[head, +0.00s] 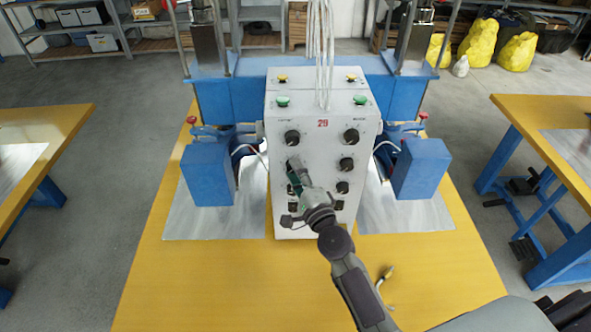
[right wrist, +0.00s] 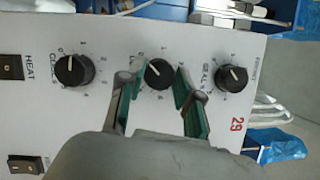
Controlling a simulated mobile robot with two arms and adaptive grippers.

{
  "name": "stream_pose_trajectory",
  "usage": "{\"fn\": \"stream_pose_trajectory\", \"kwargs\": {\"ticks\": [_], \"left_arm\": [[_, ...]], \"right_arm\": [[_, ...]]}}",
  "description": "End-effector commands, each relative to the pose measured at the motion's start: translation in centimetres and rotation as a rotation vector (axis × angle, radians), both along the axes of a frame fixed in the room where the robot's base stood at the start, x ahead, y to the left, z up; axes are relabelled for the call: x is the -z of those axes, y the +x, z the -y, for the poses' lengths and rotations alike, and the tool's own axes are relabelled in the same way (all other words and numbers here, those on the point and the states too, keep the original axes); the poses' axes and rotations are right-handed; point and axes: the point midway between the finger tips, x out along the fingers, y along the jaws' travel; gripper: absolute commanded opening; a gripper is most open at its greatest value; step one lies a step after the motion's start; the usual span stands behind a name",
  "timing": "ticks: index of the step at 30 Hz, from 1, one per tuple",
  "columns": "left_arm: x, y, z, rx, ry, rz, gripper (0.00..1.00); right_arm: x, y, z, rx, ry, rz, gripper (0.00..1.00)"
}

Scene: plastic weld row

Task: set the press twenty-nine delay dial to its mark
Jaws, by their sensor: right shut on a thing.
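The press panel, a white control box (head: 323,215) marked with a red 29, stands at the table's middle and also shows turned sideways in the right wrist view (right wrist: 150,38). My right gripper (head: 293,175) is at its left dial column. In the right wrist view its green-padded fingers (right wrist: 157,92) are shut on the middle black dial (right wrist: 158,74), whose white pointer slants up-left in that picture. Dials stand on either side of it, one on the left (right wrist: 74,70) and one on the right (right wrist: 232,78). I cannot make out a delay label or mark. My left gripper is out of view.
More dials line the box's right column (head: 351,136). Green buttons (head: 283,101) are near its top edge. Blue press blocks stand left (head: 207,172) and right (head: 420,168). The yellow table (head: 240,285) has free room in front, with a small object (head: 384,276) at right.

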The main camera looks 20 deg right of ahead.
Motion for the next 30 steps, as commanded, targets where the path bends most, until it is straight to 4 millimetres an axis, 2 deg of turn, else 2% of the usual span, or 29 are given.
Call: {"fn": "stream_pose_trajectory", "kwargs": {"ticks": [16,17,21,30], "left_arm": [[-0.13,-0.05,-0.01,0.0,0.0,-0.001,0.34],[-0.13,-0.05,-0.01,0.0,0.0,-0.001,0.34],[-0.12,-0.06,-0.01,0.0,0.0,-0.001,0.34],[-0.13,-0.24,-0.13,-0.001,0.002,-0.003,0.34]], "right_arm": [[0.24,-0.06,-0.07,-0.002,-0.026,-0.012,0.0],[0.24,-0.06,-0.07,-0.002,-0.026,-0.012,0.37],[0.18,-0.04,-0.06,-0.002,-0.025,-0.01,0.59],[0.09,-0.13,-0.01,-0.001,-0.024,-0.008,0.59]]}}
